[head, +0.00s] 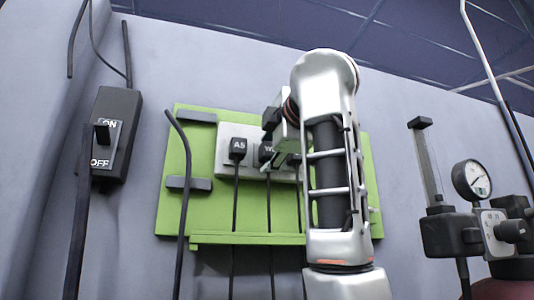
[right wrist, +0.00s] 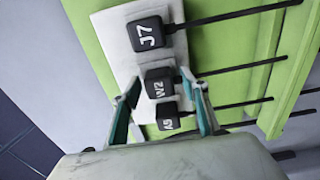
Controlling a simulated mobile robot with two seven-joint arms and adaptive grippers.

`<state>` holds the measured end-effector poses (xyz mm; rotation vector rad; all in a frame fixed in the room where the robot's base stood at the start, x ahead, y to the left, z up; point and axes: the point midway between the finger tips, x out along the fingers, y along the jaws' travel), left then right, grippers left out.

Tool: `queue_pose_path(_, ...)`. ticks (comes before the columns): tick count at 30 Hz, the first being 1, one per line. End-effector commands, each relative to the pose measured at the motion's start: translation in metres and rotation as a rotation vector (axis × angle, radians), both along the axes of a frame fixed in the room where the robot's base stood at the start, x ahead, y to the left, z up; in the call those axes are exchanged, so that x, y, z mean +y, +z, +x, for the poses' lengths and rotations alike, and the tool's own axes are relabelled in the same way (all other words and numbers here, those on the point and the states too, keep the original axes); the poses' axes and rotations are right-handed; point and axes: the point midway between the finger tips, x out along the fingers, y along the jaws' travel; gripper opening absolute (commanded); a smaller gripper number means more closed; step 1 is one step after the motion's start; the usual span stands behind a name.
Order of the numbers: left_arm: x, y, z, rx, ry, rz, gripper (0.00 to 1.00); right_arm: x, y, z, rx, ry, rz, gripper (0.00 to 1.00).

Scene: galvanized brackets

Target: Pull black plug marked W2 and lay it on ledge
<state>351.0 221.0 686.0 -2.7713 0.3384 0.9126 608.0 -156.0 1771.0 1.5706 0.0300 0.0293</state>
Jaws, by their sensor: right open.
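The black plug W2 (head: 265,154) sits in a white socket strip (head: 228,132) on a green board, partly hidden by my right gripper (head: 280,148). In the right wrist view, plug W2 (right wrist: 159,86) is between the two fingertips of the open right gripper (right wrist: 160,80), with gaps at its sides. Its cord runs to the right there. The ledge (head: 235,239) is a green lip along the board's lower edge and looks empty where visible. It also shows in the right wrist view (right wrist: 291,88). My left gripper is not in view.
Black plug A5 (head: 238,147) is beside W2, and plug J7 (right wrist: 150,35) is on its other side. Cords hang across the ledge. A black ON/OFF switch box (head: 115,137) is at left. A pressure gauge (head: 472,180) stands at right.

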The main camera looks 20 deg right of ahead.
Motion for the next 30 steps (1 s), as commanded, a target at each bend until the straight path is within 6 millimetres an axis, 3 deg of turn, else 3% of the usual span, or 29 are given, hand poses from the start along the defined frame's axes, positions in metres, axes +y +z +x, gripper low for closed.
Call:
queue_pose_path(2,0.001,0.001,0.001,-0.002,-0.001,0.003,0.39,0.0,0.0,0.0,0.0,0.0,0.0,0.44)
queue_pose_path(7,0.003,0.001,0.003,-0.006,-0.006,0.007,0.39,0.0,0.0,0.0,0.0,0.0,0.0,0.0)
queue_pose_path(30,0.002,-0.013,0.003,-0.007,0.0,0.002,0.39,0.0,0.001,-0.022,-0.003,0.001,0.0,0.0)
